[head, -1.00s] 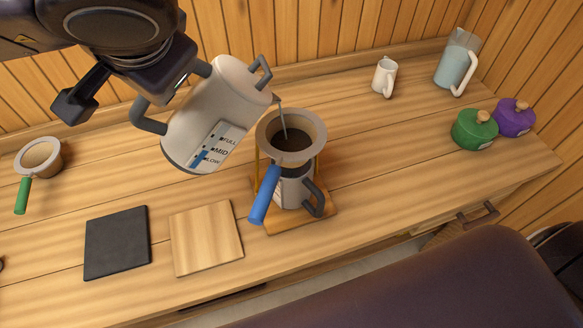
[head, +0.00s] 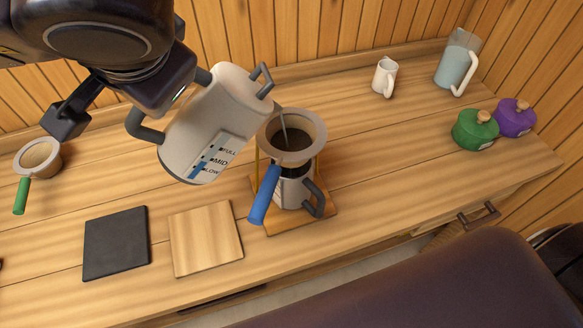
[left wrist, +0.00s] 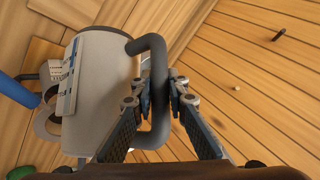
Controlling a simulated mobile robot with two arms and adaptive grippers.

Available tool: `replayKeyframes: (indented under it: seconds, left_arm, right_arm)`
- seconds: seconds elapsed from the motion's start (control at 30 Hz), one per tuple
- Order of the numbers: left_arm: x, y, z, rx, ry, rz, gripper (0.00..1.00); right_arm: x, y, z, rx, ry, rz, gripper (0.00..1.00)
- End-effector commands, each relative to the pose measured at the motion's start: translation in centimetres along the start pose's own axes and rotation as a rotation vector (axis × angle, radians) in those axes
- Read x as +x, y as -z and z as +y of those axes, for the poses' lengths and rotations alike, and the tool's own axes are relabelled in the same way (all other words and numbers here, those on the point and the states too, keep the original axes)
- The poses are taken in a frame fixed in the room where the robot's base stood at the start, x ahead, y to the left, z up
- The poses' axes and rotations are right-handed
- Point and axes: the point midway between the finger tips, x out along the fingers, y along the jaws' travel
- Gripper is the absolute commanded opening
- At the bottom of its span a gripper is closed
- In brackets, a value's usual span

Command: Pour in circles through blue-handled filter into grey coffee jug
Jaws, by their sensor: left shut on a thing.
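My left gripper (left wrist: 160,95) is shut on the dark handle of the white kettle (head: 205,110), which also shows in the left wrist view (left wrist: 100,95). The kettle is tilted with its spout over the filter, and a thin stream falls into it. The blue-handled filter (head: 310,128) sits in a stand and has dark contents; its blue handle points down and left. The grey coffee jug (head: 290,193) stands upright under the filter on a wooden base (head: 300,220). My right gripper does not show in the head view.
A green-handled filter (head: 36,158) stands at the left. A black mat (head: 115,243) and a wooden board (head: 205,238) lie in front. A white pitcher (head: 384,77), a glass jug (head: 456,62), a green pot (head: 474,130) and a purple pot (head: 514,118) stand at the right.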

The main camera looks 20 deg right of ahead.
Motion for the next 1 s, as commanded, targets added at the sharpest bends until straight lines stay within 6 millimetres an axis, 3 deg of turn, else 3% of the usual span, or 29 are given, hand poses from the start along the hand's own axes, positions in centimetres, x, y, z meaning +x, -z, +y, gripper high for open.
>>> replayKeyframes:
  seconds: [1.0]
  left_arm:
    - [-1.4,0.6,1.5,0.002,0.008,0.0,0.0]
  right_arm:
    - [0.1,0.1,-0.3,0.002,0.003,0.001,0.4]
